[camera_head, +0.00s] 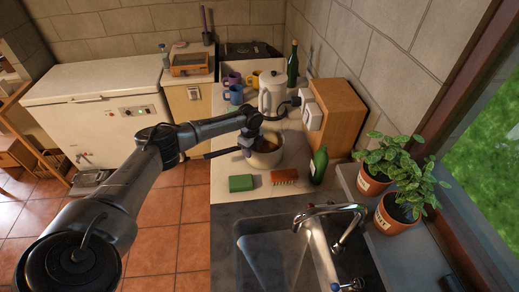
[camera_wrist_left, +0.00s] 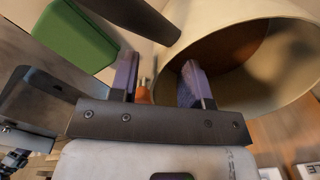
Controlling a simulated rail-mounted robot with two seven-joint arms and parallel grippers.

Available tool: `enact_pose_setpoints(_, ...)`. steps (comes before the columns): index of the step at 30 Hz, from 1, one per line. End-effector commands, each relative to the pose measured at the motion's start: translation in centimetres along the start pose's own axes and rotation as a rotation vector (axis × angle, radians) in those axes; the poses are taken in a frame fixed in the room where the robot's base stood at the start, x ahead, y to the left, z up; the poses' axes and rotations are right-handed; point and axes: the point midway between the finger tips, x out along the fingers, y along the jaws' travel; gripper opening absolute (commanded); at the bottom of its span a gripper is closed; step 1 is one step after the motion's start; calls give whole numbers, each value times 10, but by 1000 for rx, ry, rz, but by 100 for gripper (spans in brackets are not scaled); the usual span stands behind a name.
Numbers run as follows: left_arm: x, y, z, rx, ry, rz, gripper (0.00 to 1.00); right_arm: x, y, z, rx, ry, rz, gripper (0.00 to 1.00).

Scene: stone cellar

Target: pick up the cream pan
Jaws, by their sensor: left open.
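The cream pan (camera_head: 268,158) stands on the light worktop, with its dark handle (camera_head: 222,153) pointing left. In the left wrist view the cream pan (camera_wrist_left: 240,22) fills the upper right, its brown-shaded inside partly showing, with the dark handle (camera_wrist_left: 130,18) at the top. My left gripper (camera_head: 250,146) is at the pan's left rim. In the left wrist view its fingers (camera_wrist_left: 158,88) are apart; one overlaps the pan's opening and the other is outside the wall. I cannot tell whether they touch the rim. My right gripper is not in view.
A green sponge (camera_head: 241,183) and a brown brush (camera_head: 284,176) lie in front of the pan. A green bottle (camera_head: 318,166) stands right of the brush. A white coffee pot (camera_head: 271,96) and several mugs stand behind. The sink (camera_head: 275,258) is at the front.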

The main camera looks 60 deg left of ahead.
Motion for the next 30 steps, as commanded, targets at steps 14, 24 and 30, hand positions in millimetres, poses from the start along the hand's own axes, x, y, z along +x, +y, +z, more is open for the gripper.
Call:
enact_pose_setpoints(14,10,0,0,1,0,-1,36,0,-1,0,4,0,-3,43)
enact_pose_setpoints(24,9,0,0,1,0,-1,3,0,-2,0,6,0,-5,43)
enact_pose_setpoints(30,8,-1,0,0,1,-4,0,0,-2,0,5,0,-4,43)
